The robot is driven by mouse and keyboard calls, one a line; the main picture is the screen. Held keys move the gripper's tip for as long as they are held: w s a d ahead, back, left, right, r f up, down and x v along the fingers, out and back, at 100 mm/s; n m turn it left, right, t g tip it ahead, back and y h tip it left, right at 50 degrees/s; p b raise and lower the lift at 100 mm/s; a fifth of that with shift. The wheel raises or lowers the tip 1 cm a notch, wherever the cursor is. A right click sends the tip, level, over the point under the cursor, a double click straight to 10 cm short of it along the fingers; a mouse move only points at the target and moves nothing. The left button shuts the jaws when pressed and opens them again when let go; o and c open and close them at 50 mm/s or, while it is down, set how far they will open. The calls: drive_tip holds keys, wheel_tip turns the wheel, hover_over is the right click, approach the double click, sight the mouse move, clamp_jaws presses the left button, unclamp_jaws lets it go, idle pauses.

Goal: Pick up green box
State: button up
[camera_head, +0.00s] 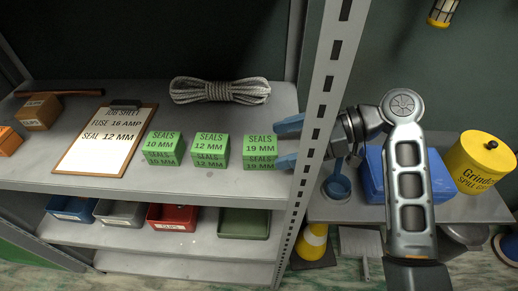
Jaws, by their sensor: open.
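Three green boxes stand in a row on the upper grey shelf: SEALS 10 MM (163,148), SEALS 12 MM (209,150) and SEALS 19 MM (260,151). A clipboard (105,140) left of them reads "JOB SHEET, FUSE 16 AMP, SEAL 12 MM". My gripper (285,143) is open, with its blue fingers pointing left at the right side of the 19 MM box. One finger is near the box's upper back corner, the other near its lower right edge. I cannot tell whether they touch it. The shelf post partly hides my gripper.
A coiled rope (220,91) lies behind the boxes. The perforated shelf post (322,110) stands close to my arm. Brown (39,111) and orange (9,141) boxes sit at left. Coloured bins fill the lower shelf. A yellow canister (480,165) stands at right. Shelf room in front of the boxes is clear.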

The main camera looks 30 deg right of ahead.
sight(260, 150)
drive_tip(key=x, duration=0.6)
drive_tip(key=shift+c, duration=0.2)
drive_tip(key=shift+r, duration=0.1)
drive_tip(key=c, duration=1)
